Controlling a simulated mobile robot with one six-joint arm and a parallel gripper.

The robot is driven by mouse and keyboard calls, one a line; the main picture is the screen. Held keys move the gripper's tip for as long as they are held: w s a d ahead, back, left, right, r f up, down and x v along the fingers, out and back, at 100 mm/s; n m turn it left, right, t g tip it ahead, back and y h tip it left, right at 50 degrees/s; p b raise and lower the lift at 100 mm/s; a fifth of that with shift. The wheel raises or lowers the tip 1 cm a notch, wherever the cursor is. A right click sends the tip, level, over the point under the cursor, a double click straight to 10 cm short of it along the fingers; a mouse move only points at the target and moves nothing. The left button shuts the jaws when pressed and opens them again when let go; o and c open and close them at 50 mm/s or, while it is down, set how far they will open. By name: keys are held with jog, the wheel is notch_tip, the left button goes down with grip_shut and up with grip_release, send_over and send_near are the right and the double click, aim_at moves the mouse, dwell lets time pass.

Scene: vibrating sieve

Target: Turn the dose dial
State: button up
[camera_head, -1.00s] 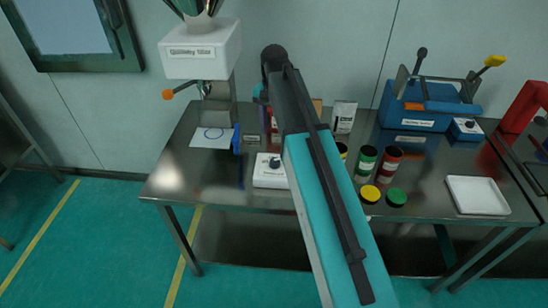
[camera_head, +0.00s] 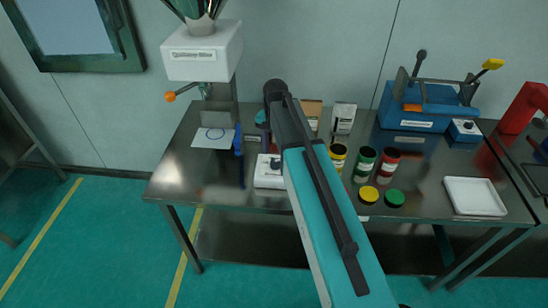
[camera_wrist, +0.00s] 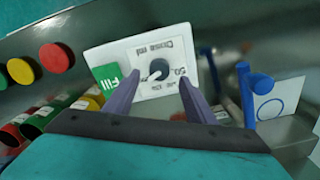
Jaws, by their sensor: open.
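The dose dial (camera_wrist: 158,70) is a dark round knob with a light pointer mark, on a white box (camera_wrist: 97,57) with printed labels and a green "Fill" patch (camera_wrist: 107,78). In the head view the white box (camera_head: 268,172) stands on the steel table, partly hidden by my arm; its dial is not clear there. My gripper (camera_wrist: 158,82) is open, its two purple-grey fingers pointing at the box. In the wrist picture the dial lies between the fingertips. Whether the fingers are level with the knob or still above it is hard to tell.
A blue upright tool (camera_head: 238,140) stands left of the box, beside a white sheet (camera_head: 211,137) under the white dispenser (camera_head: 203,52). A white tray (camera_head: 474,210) lies farther right.

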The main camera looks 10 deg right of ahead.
aim_at(275, 161)
jog(key=shift+f+p, duration=0.6)
jog(key=shift+f, duration=1.65)
jog(key=c, duration=1)
jog(key=shift+a, duration=0.15)
jog(key=shift+c, duration=0.2)
